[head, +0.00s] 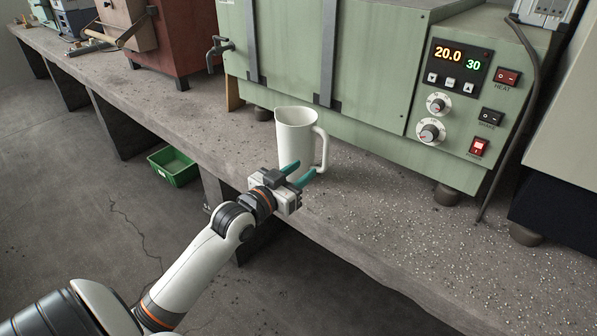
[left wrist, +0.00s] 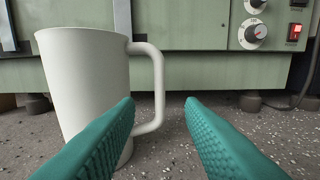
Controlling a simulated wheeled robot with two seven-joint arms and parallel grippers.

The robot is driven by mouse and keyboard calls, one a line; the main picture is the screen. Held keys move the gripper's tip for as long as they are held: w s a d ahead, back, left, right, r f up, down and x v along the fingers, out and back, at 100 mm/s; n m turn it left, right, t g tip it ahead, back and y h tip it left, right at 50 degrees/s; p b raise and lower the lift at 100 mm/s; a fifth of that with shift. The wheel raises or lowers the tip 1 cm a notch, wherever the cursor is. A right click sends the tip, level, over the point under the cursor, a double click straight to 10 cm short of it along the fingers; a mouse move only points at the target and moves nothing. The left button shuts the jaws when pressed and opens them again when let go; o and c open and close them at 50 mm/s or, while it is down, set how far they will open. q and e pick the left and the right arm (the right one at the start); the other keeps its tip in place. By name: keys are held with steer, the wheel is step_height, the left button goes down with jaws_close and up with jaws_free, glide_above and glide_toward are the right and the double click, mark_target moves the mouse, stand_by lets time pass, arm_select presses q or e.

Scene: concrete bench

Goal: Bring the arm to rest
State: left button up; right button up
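My left gripper (head: 298,173) is at the front edge of the concrete bench, its teal fingers pointing toward the back. A white jug (head: 295,138) stands upright on the bench just beyond the gripper. In the left wrist view the jug (left wrist: 85,85) is at the left, its handle toward the right. The left finger overlaps part of the jug in that view; I cannot tell whether they touch. My right gripper is in neither view.
A green water bath (head: 330,75) with a lit display and knobs stands behind the jug. A green crate (head: 174,166) is on the floor. A red-brown box (head: 172,40) stands at the far left.

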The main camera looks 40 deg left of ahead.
arm_select(q)
steer(key=shift+s+f, duration=0.1)
stand_by(0.5)
